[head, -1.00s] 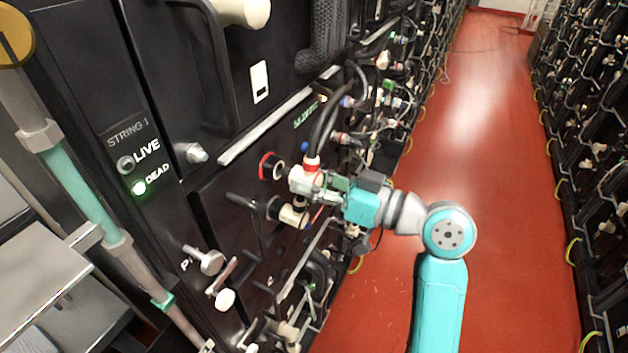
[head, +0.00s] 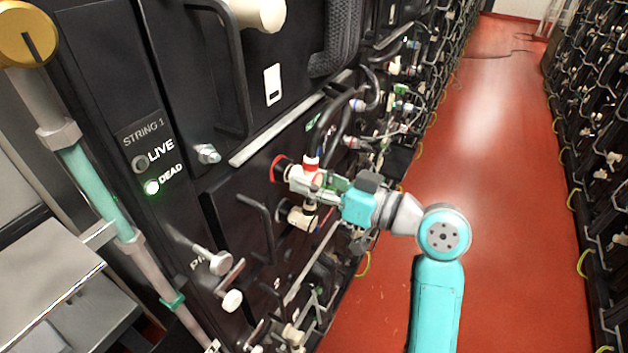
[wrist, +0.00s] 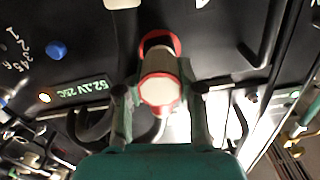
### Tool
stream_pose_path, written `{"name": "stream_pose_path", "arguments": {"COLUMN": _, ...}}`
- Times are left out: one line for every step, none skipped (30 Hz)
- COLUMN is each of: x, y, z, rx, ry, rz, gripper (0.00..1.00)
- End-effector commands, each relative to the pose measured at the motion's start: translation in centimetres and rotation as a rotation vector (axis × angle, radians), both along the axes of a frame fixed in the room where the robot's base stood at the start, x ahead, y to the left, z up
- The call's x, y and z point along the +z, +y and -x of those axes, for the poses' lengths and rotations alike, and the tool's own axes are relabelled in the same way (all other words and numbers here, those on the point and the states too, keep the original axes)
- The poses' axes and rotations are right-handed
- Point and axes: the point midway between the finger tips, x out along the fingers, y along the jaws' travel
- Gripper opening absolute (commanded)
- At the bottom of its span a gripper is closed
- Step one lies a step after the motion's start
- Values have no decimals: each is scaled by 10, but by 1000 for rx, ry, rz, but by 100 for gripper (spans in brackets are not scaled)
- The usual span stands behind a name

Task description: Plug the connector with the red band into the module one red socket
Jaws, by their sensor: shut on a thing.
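The connector with the red band (head: 311,168) is a white elbow plug. My gripper (head: 318,183) is shut on it, with one finger on each side of its body. In the wrist view the connector (wrist: 160,90) shows its round white end with a red ring between my fingers (wrist: 160,100). The red-ringed socket (head: 275,168) is on the black module front. The connector's nose is at this socket and lines up with it. In the wrist view the socket's red rim (wrist: 174,40) shows just behind the connector body. How deep the nose sits is hidden.
Another white connector (head: 297,217) sits just below my gripper. Black handles (head: 262,222) and cables (head: 330,125) stand out nearby. A green LED is lit at DEAD (head: 152,187). The red aisle floor (head: 490,200) is clear on the right.

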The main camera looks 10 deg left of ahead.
Motion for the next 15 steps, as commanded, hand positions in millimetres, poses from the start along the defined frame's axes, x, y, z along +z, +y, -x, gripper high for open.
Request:
{"name": "stream_pose_path", "arguments": {"x": 0, "y": 1, "z": 0, "rx": 1, "ry": 0, "rz": -1, "gripper": 0}}
{"name": "stream_pose_path", "arguments": {"x": 0, "y": 2, "z": 0, "rx": 1, "ry": 0, "rz": -1, "gripper": 0}}
{"name": "stream_pose_path", "arguments": {"x": 1, "y": 3, "z": -1, "rx": 1, "ry": -1, "rz": -1, "gripper": 0}}
{"name": "stream_pose_path", "arguments": {"x": 1, "y": 3, "z": -1, "rx": 1, "ry": 0, "rz": -1, "gripper": 0}}
{"name": "stream_pose_path", "arguments": {"x": 1, "y": 4, "z": -1, "rx": 1, "ry": -1, "rz": -1, "gripper": 0}}
{"name": "stream_pose_path", "arguments": {"x": 1, "y": 5, "z": -1, "rx": 1, "ry": -1, "rz": -1, "gripper": 0}}
{"name": "stream_pose_path", "arguments": {"x": 1, "y": 5, "z": -2, "rx": 1, "ry": -1, "rz": -1, "gripper": 0}}
{"name": "stream_pose_path", "arguments": {"x": 1, "y": 6, "z": -2, "rx": 1, "ry": -1, "rz": -1, "gripper": 0}}
{"name": "stream_pose_path", "arguments": {"x": 1, "y": 7, "z": -2, "rx": 1, "ry": -1, "rz": -1, "gripper": 0}}
{"name": "stream_pose_path", "arguments": {"x": 1, "y": 8, "z": -2, "rx": 2, "ry": -1, "rz": -1, "gripper": 0}}
{"name": "stream_pose_path", "arguments": {"x": 1, "y": 8, "z": -2, "rx": 2, "ry": -1, "rz": -1, "gripper": 0}}
{"name": "stream_pose_path", "arguments": {"x": 1, "y": 8, "z": -2, "rx": 1, "ry": -2, "rz": -2, "gripper": 42}}
{"name": "stream_pose_path", "arguments": {"x": 1, "y": 8, "z": -2, "rx": 1, "ry": -2, "rz": -2, "gripper": 49}}
{"name": "stream_pose_path", "arguments": {"x": 1, "y": 8, "z": -2, "rx": 1, "ry": -1, "rz": -1, "gripper": 57}}
{"name": "stream_pose_path", "arguments": {"x": 1, "y": 8, "z": -2, "rx": 1, "ry": -1, "rz": -1, "gripper": 66}}
